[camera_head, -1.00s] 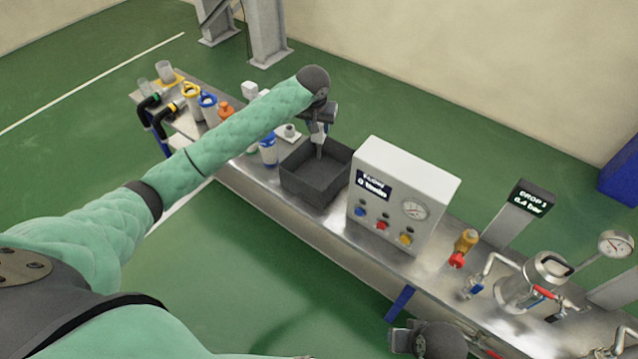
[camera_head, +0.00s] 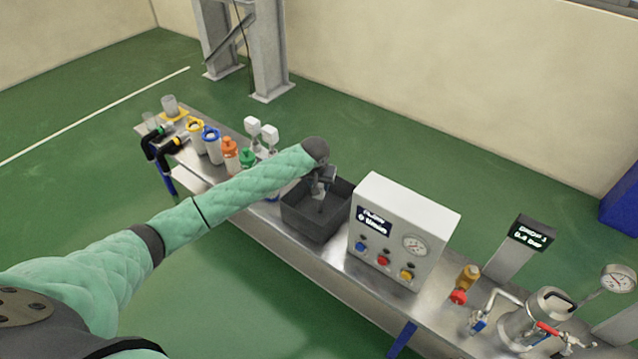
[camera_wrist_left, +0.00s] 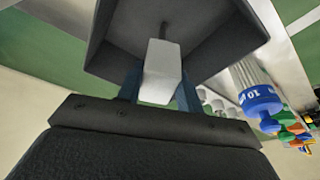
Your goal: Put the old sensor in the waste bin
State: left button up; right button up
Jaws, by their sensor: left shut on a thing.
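The waste bin (camera_head: 309,221) is an open dark grey box on the bench, left of the control box. My left gripper (camera_head: 320,192) is over the bin's opening, pointing down, with its tips about at rim level or below. In the left wrist view the gripper (camera_wrist_left: 160,85) is shut on a white block with a thin dark rod, which I take as the old sensor (camera_wrist_left: 162,72). The bin's dark walls (camera_wrist_left: 215,45) surround it there. The fingers largely hide the sensor in the head view. My right gripper is out of view.
The white control box (camera_head: 405,222) with gauge and coloured buttons stands close to the bin's right. Orange (camera_head: 230,150) and green-topped (camera_head: 247,160) containers and two white-headed devices (camera_head: 252,126) stand to the left. A blue-collared cylinder (camera_wrist_left: 258,98) is near the bin.

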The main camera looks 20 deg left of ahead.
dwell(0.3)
pick_arm(q)
jog(key=o, duration=1)
